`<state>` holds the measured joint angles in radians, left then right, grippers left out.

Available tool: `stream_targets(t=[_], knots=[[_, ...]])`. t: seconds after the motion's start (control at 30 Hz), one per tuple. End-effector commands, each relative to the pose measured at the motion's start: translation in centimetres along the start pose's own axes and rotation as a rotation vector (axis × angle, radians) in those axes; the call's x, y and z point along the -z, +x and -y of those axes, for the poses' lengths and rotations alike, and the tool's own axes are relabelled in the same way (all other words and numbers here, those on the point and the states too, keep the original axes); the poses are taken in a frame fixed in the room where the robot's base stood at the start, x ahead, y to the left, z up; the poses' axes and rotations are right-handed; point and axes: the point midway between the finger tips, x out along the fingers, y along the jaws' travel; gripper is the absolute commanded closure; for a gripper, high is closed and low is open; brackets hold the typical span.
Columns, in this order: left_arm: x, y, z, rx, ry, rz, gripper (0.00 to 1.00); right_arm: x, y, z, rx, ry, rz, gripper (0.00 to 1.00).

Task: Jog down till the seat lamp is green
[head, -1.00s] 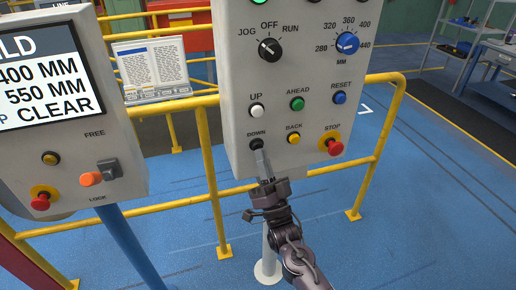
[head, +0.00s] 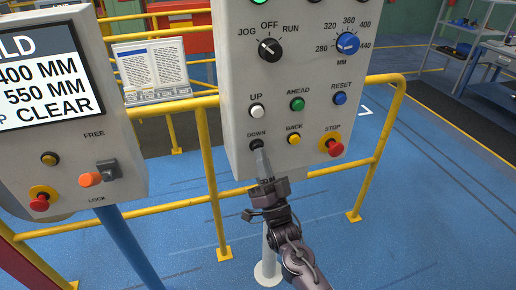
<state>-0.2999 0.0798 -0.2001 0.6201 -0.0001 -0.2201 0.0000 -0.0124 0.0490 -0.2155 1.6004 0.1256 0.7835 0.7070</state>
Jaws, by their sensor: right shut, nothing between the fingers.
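The grey control panel (head: 238,75) fills the upper middle of the head view. Its black DOWN button (head: 256,144) is at the lower left, below the white UP button (head: 256,111). My right gripper (head: 259,153) is shut and empty, with its fingertips at the DOWN button's lower edge. I cannot tell whether the button is pressed in. The JOG/OFF/RUN selector (head: 270,49) appears turned towards JOG. A lit green lamp (head: 259,1) is cut off by the top edge; its label is out of view, so I cannot tell which lamp it is. My left gripper is not in view.
A red STOP button (head: 335,148) and yellow BACK button (head: 293,139) are right of the gripper. A yellow railing (head: 213,190) runs behind the panel. A second panel (head: 120,150) with a screen (head: 40,75) reading CLEAR stands at left.

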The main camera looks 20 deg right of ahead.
Motion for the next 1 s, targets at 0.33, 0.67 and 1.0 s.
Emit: stream_targets(t=[0.33, 0.67, 1.0], knots=[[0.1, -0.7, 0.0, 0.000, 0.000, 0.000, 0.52, 0.8, -1.0, 0.8, 0.000, 0.000, 0.000, 1.00], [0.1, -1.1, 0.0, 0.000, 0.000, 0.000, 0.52, 1.1, -1.4, 1.1, -0.001, 0.000, 0.002, 1.00], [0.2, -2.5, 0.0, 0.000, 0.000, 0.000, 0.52, 2.9, -3.8, 2.9, -0.001, -0.001, 0.002, 1.00]])
